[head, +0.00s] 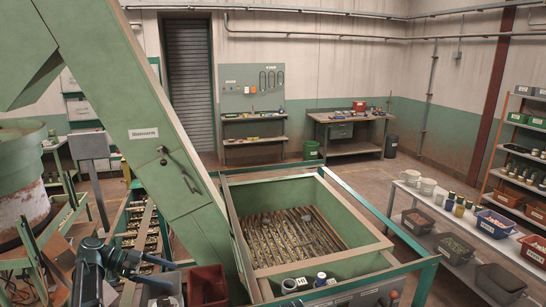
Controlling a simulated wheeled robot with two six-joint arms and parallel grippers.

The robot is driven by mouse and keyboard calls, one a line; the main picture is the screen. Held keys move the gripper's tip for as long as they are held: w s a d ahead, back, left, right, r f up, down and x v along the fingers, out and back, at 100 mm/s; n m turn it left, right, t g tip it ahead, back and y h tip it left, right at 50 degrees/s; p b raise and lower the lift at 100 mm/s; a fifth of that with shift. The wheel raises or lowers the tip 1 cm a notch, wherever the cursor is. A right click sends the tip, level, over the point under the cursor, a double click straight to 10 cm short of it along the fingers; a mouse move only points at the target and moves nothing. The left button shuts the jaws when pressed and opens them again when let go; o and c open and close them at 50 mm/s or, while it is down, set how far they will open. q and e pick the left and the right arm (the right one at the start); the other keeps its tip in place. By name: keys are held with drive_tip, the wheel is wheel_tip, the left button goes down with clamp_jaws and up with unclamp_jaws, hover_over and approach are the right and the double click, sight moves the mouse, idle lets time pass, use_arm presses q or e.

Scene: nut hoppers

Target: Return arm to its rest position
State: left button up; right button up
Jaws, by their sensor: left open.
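My left gripper (158,272) is at the bottom left of the head view, dark with blue-grey parts. It is open, and I see nothing between its fingers. It appears in front of a narrow green-framed channel (141,213) holding rows of brassy pieces; its exact distance from that channel I cannot tell. My right gripper is out of view. A large green hopper (345,212) in the middle has a slatted floor with many small pieces on it.
A tall green inclined conveyor housing (125,100) rises beside the hopper. A dark red bin (207,286) stands near my left gripper. A grey shelf (412,192) with bins is at the right. Workbenches (345,117) stand at the back, with open floor before them.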

use_arm(q)
drive_tip(key=s+d+f+n+g+y, duration=0.25)
drive_tip(key=d+f, duration=0.25)
drive_tip(key=d, duration=0.6)
drive_tip(key=s+d+f+n+y, duration=0.4)
drive_tip(key=s+d+y, duration=0.2)
drive_tip(key=s+d, duration=0.3)
drive_tip(key=s+d+f+n+y, duration=0.4)
drive_tip(key=s+d+n+y, duration=0.15)
drive_tip(key=s, duration=0.55)
wheel_tip(320, 180, down, 16)
drive_tip(key=w+b, duration=0.1)
drive_tip(key=b, duration=1.5)
drive_tip(key=shift+d+f+m+b, duration=0.2)
drive_tip(key=shift+m+b, duration=0.15)
drive_tip(key=shift+m, duration=0.05)
drive_tip(key=shift+t, duration=0.25)
